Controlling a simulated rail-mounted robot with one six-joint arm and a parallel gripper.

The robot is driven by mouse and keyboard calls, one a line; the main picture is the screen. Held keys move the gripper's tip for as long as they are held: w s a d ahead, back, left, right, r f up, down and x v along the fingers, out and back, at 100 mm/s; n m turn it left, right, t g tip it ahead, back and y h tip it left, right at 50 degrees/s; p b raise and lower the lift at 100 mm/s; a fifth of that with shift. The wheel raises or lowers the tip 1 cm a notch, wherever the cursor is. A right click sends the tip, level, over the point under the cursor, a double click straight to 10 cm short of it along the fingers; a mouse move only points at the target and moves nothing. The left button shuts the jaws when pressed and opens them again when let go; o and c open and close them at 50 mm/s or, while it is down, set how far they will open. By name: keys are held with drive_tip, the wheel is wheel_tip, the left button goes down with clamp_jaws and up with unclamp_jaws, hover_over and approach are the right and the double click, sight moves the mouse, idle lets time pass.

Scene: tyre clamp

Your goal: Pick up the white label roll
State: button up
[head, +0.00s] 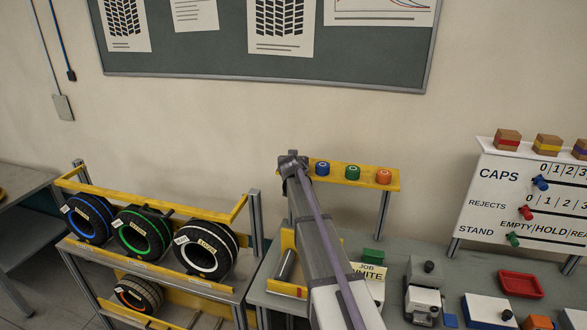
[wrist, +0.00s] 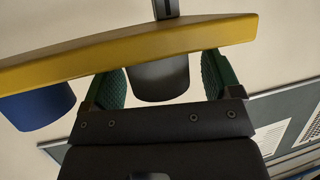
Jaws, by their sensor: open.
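A roll (wrist: 160,82) stands at the end of the yellow shelf, between my gripper's two green-padded fingers. It looks grey in the shade; I take it for the white label roll. The wrist picture appears upside down. In the head view my gripper (head: 292,162) is at the shelf's left end and hides that roll. The blue roll (wrist: 38,106) is beside the left finger.
The yellow shelf (head: 342,174) also bears the blue (head: 322,168), green (head: 352,172) and orange (head: 383,177) rolls. Tyres (head: 205,250) stand in a rack at left. A "JOB WHITE" card (head: 369,271) and several small fixtures cover the bench below. A board (head: 535,195) stands at right.

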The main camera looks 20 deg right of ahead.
drive_tip(key=c, duration=1)
drive_tip(key=shift+r, duration=0.1)
wheel_tip(320, 180, up, 10)
drive_tip(key=p, duration=1)
drive_tip(key=shift+r, duration=0.15)
drive_tip(key=shift+f, duration=0.2)
